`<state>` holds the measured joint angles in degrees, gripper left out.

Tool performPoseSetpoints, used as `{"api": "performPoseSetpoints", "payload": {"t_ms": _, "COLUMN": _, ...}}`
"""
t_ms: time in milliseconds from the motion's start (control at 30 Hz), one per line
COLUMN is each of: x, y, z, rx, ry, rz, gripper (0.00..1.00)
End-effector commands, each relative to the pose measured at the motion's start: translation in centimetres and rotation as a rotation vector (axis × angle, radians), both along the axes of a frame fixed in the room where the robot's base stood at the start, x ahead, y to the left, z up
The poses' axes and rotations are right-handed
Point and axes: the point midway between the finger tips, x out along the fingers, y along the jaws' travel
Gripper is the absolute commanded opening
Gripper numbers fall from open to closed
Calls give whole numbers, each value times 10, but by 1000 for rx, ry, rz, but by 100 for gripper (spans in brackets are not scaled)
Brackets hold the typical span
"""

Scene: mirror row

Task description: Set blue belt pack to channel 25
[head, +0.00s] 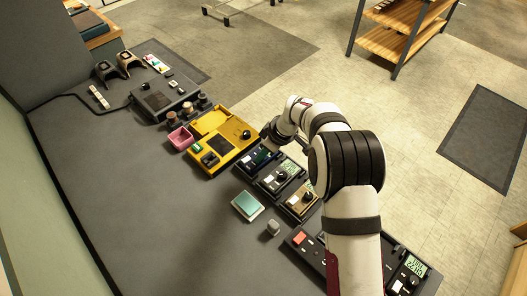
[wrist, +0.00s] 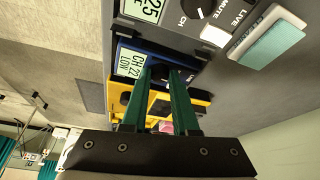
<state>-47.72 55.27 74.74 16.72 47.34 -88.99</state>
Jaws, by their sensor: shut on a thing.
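The blue belt pack (wrist: 124,47) fills the middle of the wrist view, and part of it shows beside my arm in the head view (head: 259,157). Its pale green display (wrist: 130,63) appears to read CH 23, with LOW under it. My gripper (wrist: 160,72) reaches over the pack with its two green fingers. It is shut on the dark channel knob (wrist: 159,74) between the fingertips. The fingers hide part of the knob and of the pack's face. In the head view my arm's end hides the gripper's contact.
A grey belt pack (head: 279,175) beside it shows 25 in the wrist view. A tan pack (head: 301,200) follows. A yellow unit (head: 222,140) and a pink box (head: 181,138) stand on the other side. A teal-topped block (head: 247,205) and small grey piece (head: 272,228) lie in front.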

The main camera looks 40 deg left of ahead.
Motion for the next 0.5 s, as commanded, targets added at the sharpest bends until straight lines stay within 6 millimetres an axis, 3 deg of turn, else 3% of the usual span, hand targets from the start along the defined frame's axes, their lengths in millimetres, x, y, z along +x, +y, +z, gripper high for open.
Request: {"api": "performPoseSetpoints", "payload": {"t_ms": 500, "x": -4, "y": 0, "z": 1, "rx": 1, "ry": -1, "rz": -365, "gripper": 0}}
